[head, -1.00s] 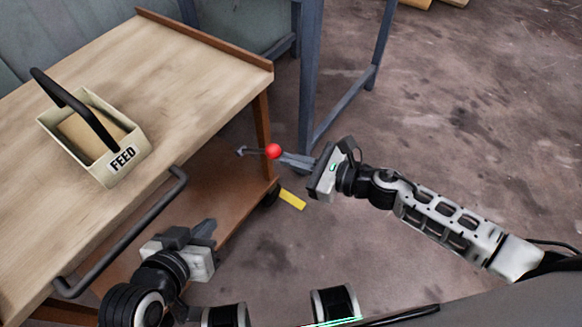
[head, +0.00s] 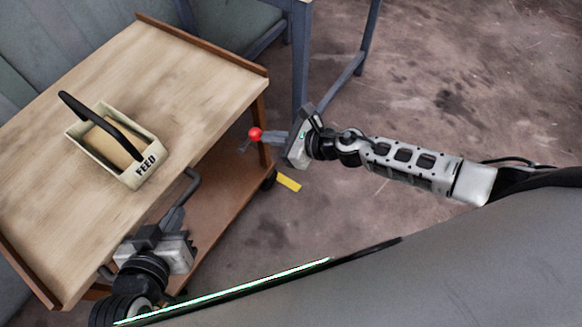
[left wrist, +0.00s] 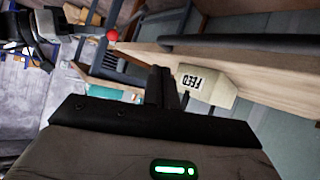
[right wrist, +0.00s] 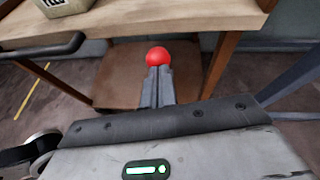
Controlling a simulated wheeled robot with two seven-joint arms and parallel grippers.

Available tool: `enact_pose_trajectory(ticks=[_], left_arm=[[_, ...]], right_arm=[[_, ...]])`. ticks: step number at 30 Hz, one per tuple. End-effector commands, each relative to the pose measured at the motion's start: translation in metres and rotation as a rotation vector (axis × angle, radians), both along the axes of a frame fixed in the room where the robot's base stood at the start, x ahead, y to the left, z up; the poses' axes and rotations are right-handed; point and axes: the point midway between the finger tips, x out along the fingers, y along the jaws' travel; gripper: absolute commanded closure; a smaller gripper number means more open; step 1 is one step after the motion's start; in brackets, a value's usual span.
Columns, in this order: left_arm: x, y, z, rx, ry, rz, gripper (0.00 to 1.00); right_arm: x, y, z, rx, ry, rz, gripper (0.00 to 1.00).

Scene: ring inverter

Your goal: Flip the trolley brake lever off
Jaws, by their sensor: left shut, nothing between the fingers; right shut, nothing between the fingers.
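The wooden trolley (head: 200,60) stands at the left of the head view. A red ball knob (head: 255,134) shows beside its right-hand leg, level with the space below the top; the rest of the lever is hard to make out. My right gripper (head: 272,137) is shut, its fingertips at the knob. In the right wrist view the red knob (right wrist: 157,56) appears just beyond the closed fingers (right wrist: 157,80); I cannot tell whether they touch.
A cream box marked FEED (head: 135,172) with a dark handle sits on the trolley top. A yellow strip (head: 288,183) lies on the floor by the trolley's wheel. A blue-grey metal frame (head: 301,60) stands behind. The floor to the right is open.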

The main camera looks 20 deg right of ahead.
Motion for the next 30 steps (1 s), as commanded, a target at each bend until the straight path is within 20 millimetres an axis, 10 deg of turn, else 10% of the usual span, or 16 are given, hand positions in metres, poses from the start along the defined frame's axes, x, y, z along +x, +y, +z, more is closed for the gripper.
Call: enact_pose_trajectory(ticks=[30], left_arm=[[0.002,0.005,0.007,0.053,0.013,-0.007,1.00]], right_arm=[[0.047,0.038,0.034,0.004,-0.006,-0.002,1.00]])
